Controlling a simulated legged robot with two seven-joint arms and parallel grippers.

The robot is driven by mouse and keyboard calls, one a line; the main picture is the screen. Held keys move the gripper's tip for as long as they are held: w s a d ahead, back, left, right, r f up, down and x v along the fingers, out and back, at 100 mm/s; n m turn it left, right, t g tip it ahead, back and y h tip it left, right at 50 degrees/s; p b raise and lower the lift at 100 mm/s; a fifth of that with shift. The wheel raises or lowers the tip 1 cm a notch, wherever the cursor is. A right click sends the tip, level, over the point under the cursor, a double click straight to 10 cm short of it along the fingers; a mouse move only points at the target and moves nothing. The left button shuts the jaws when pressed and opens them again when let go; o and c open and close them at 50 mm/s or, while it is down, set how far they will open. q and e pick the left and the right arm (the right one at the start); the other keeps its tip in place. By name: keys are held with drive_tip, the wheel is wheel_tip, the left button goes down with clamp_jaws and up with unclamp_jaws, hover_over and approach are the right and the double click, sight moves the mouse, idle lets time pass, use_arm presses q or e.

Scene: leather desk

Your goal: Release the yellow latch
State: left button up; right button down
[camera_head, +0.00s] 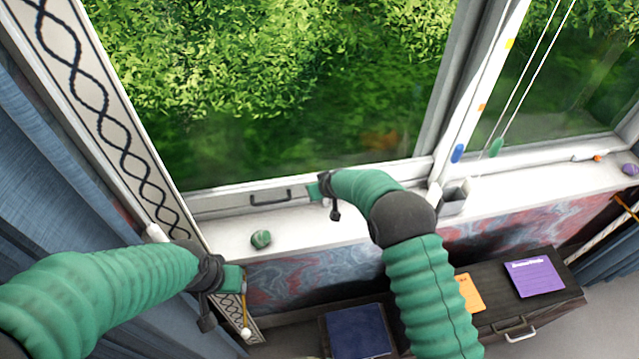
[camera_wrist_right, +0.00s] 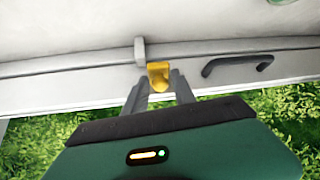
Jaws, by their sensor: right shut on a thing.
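The yellow latch (camera_wrist_right: 158,74) sits on the light window frame in the right wrist view, beside a small grey block (camera_wrist_right: 140,52). My right gripper (camera_wrist_right: 159,84) has its two grey fingers on either side of the latch and is shut on it. In the head view my right gripper (camera_head: 318,190) is at the lower rail of the window, and the latch is hidden there. My left gripper (camera_head: 240,280) is low at the left, below the sill and well apart from the latch. Its fingers are too unclear to tell whether they are open.
A dark handle (camera_head: 270,195) is on the window rail beside my right gripper. A green stone (camera_head: 261,239) lies on the white sill (camera_head: 320,227). A metal cup (camera_head: 454,197) stands to the right. A wooden cabinet (camera_head: 540,300) with notepads is below.

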drive_tip(key=shift+f, duration=0.1)
idle(0.3)
drive_tip(key=c, duration=1.5)
unclamp_jaws()
drive_tip(key=shift+o, duration=1.1)
drive_tip(key=shift+w+f, duration=0.1)
drive_tip(key=shift+w, duration=0.1)
drive_tip(key=b+v, duration=0.4)
drive_tip(key=v, duration=1.2)
drive_tip(key=shift+r, duration=0.35)
drive_tip(key=shift+s+d, duration=0.1)
drive_tip(key=shift+d, duration=0.05)
